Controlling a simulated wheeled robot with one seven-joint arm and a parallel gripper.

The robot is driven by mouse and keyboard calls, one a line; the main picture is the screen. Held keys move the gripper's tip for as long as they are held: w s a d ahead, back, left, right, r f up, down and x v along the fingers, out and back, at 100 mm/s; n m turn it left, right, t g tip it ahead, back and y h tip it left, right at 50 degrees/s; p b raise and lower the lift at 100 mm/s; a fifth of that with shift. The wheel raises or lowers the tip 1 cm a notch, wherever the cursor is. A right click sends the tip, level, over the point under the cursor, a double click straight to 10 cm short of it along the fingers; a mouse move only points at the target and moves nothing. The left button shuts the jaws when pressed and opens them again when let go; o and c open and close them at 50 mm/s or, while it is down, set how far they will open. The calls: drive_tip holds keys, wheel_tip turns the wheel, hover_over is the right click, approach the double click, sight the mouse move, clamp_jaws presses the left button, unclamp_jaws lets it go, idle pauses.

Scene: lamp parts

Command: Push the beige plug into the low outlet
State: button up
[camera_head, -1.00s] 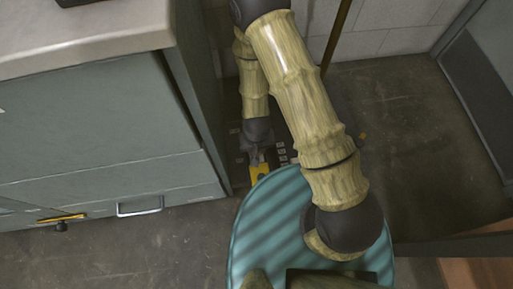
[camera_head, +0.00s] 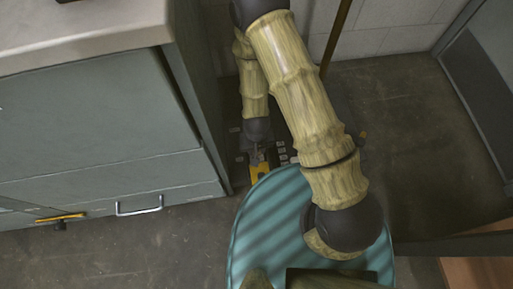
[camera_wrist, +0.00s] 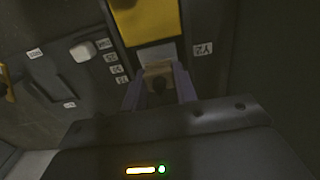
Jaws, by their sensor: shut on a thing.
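The beige plug (camera_wrist: 159,71) shows in the wrist view as a small tan block with a dark round mark, between the fingertips. My gripper (camera_wrist: 160,88) is shut on it. A yellow panel (camera_wrist: 149,25) lies just beyond the plug, and in the head view it shows as a yellow patch (camera_head: 261,173) beside my gripper (camera_head: 257,153). I cannot tell which surface is the low outlet, or whether the plug touches anything. The plug is too small to make out in the head view.
A pale block (camera_wrist: 82,52) sits left of the yellow panel among several small white labels. A grey-green cabinet (camera_head: 100,120) stands close to the left of my arm. A teal ribbed round surface (camera_head: 265,235) is in front. Bare floor (camera_head: 400,120) lies to the right.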

drive_tip(key=shift+f, duration=0.65)
idle(2.5)
drive_tip(key=o, duration=1.2)
drive_tip(key=shift+c, duration=0.2)
drive_tip(key=shift+r, duration=0.15)
wheel_tip(320, 180, up, 17)
drive_tip(key=p, duration=0.9)
